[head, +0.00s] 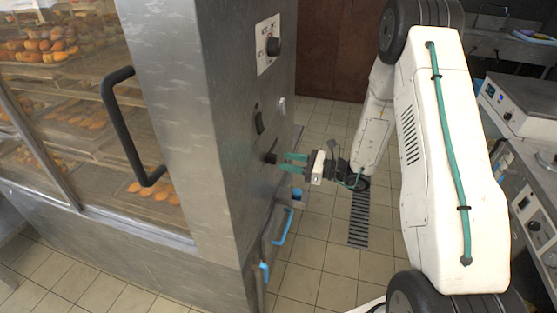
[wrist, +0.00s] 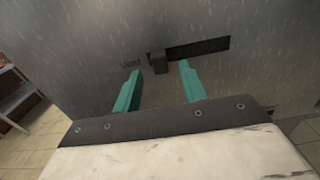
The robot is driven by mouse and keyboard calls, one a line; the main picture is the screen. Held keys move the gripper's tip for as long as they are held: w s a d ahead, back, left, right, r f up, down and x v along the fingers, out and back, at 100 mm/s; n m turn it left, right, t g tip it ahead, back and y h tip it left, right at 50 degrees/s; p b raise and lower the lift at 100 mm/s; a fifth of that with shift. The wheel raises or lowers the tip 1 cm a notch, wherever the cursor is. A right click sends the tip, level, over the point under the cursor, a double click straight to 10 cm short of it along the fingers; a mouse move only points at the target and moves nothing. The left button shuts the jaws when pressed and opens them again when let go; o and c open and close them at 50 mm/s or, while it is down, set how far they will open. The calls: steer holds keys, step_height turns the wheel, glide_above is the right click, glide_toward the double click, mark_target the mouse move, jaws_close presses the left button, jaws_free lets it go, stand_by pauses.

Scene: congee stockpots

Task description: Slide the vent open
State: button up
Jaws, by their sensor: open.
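The vent is a dark horizontal slot (wrist: 200,47) in a grey metal panel, with the word "Vent" printed to its left in the wrist view. Its small black knob (wrist: 159,63) sits at the slot's left end. In the head view the knob (head: 270,158) sticks out from the oven's side panel. My gripper (head: 293,163) is open, its teal fingers pointing at the knob. In the wrist view the fingers (wrist: 157,85) stand apart, one on each side of the knob and a little short of it. I see nothing between them.
Blue handles (head: 283,228) stick out low on the panel. A glass-fronted cabinet with bread and a black door handle (head: 125,125) is at left. Tiled floor (head: 310,260) is clear below.

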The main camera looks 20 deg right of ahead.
mark_target(272, 159)
steer(key=x, duration=0.4)
